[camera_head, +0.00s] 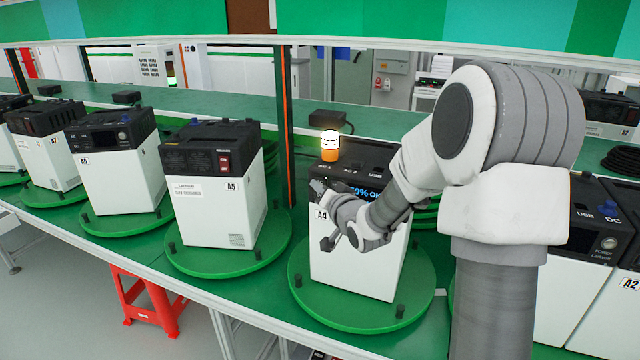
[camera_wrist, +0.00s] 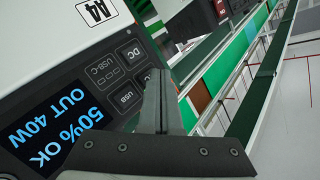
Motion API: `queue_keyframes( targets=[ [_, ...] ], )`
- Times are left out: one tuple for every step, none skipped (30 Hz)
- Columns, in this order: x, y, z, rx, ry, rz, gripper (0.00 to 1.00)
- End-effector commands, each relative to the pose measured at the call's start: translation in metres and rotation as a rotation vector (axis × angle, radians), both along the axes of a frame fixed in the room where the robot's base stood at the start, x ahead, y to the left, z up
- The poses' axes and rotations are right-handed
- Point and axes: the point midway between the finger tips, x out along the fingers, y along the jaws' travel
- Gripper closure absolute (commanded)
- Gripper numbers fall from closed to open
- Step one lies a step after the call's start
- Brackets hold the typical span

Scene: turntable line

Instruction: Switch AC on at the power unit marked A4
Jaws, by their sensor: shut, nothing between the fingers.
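The power unit marked A4 (camera_head: 352,268) is a white box with a dark top, upright on a round green turntable (camera_head: 368,320). Its screen (camera_wrist: 52,130) is lit and reads 50% OK, OUT 40W in the wrist view. Beside the screen are dark keys marked USB (camera_wrist: 126,98), USB-C and DC (camera_wrist: 131,52). My gripper (camera_wrist: 157,85) is shut and empty, close over the panel beside the USB and DC keys. I cannot tell whether it touches. In the head view my arm covers part of the unit's front and panel.
An orange and white beacon (camera_head: 330,145) stands at A4's back. Unit A5 (camera_head: 212,200) is on its own turntable to the left, with more units beyond. Unit A2 (camera_head: 612,310) is at the right. A dark post (camera_head: 286,120) rises behind. A red stool (camera_head: 148,300) is below.

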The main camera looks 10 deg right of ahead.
Motion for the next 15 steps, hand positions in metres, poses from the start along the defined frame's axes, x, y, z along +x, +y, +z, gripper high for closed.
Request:
queue_keyframes(
  targets=[
    [-0.0025,0.0023,-0.0007,-0.001,-0.001,0.001,1.0],
    [-0.0038,0.0032,-0.0009,-0.001,-0.001,0.001,1.0],
    [-0.0052,0.0041,-0.0009,0.0,0.0,0.001,1.0],
    [-0.0059,0.0046,-0.0009,0.0,0.0,0.001,1.0],
    [-0.0063,0.0049,-0.0007,0.0,0.0,0.001,1.0],
    [-0.0065,0.005,-0.0005,0.0,0.0,0.001,1.0],
    [-0.0065,0.005,-0.0003,0.0,0.0,0.001,1.0],
    [-0.0065,0.0049,-0.0003,0.0,0.0,0.001,1.0],
    [-0.0064,0.005,-0.0003,0.0,0.0,0.001,1.0],
    [-0.0064,0.005,-0.0003,0.0,0.0,0.001,1.0],
    [-0.0064,0.005,-0.0003,0.0,0.0,0.001,1.0],
    [-0.0065,0.0049,-0.0003,0.0,0.0,0.001,1.0],
    [-0.0067,0.0052,-0.0003,0.0,0.0,0.001,1.0],
    [-0.0073,0.0058,-0.0004,0.0,0.0,0.001,1.0],
    [-0.0088,0.007,-0.0007,-0.001,-0.001,0.002,1.0]
  ],
)
